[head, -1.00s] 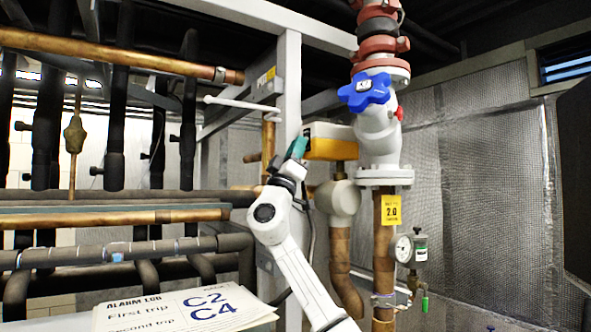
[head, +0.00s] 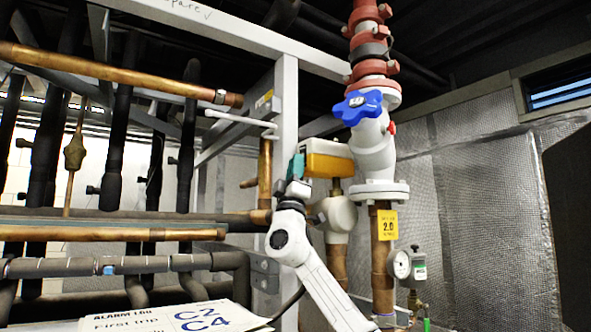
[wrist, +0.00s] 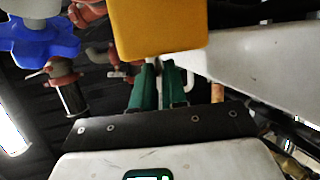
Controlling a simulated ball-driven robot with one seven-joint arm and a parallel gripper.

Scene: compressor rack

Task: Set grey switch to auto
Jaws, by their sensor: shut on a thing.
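An orange-yellow box with a white top (head: 328,158) is fixed beside the grey post, left of the white valve pipe. It fills the upper middle of the wrist view (wrist: 160,30). My gripper (head: 298,164), with green fingers, is at the left end of this box. In the wrist view the gripper (wrist: 159,68) has its fingers close together at the box's lower edge, shut on a small part there. This is apparently the grey switch, almost wholly hidden by the fingers. Its setting and any auto mark cannot be read.
A blue handwheel (head: 358,106) and a white valve body (head: 372,150) stand close right of the box. A grey post (head: 287,110) is just behind the gripper. Copper and black pipes fill the left. A pressure gauge (head: 400,264) is lower right.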

